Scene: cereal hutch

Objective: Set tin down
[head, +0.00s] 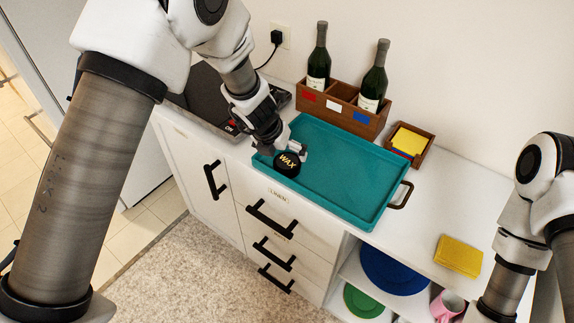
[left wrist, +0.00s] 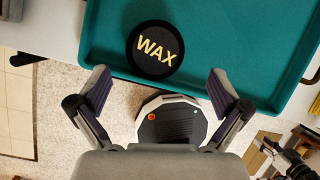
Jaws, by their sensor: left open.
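The black tin (head: 288,163), its round lid marked "WAX", is upright at the front left of the teal tray (head: 335,190), close to the front rim. It also shows in the left wrist view (left wrist: 155,50), where its lid overlaps the tray's rim. Its base is hidden, so I cannot tell how it touches the tray. My left gripper (head: 284,150) is right at the tin in the head view. In the left wrist view its two fingers (left wrist: 158,80) are spread wide, with clear gaps between them and the tin. My right gripper is out of view.
Behind the tray stands a wooden crate (head: 335,108) with two dark bottles. A small wooden box (head: 424,150) with yellow pieces is to its right. A yellow stack (head: 458,256) lies on the white counter. The tray's middle and right are empty. Its handle (head: 402,195) juts out right.

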